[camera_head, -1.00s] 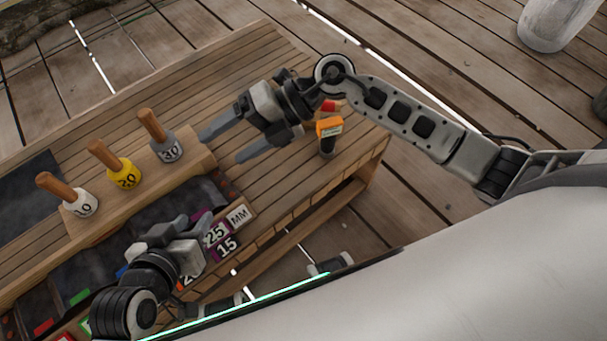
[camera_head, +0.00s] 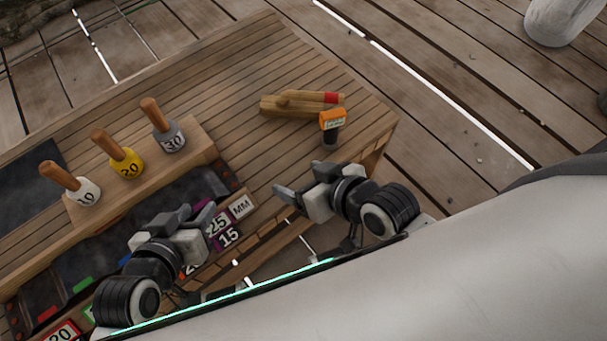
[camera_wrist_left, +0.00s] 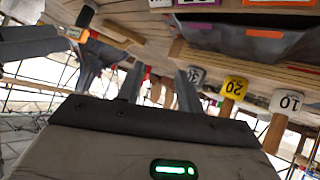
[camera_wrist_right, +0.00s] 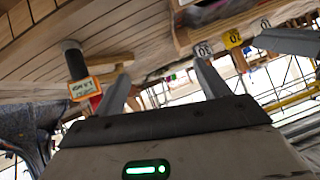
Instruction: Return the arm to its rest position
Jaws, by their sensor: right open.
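My right gripper (camera_head: 297,197) is open and empty, drawn in close to my body at the table's near edge; its fingers (camera_wrist_right: 160,88) show apart in the right wrist view. My left gripper (camera_head: 197,217) is beside the near side of the table by the numbered tags. Its two fingers (camera_wrist_left: 160,88) stand apart with nothing between them in the left wrist view. The wooden table (camera_head: 250,60) lies in front of both.
Three wooden-handled tools, white (camera_head: 85,192), yellow (camera_head: 125,162) and grey (camera_head: 170,138), stand in a wooden block. An orange-topped item (camera_head: 332,125) and a wooden piece with a red band (camera_head: 300,101) sit at the table's right end. The table's middle is clear.

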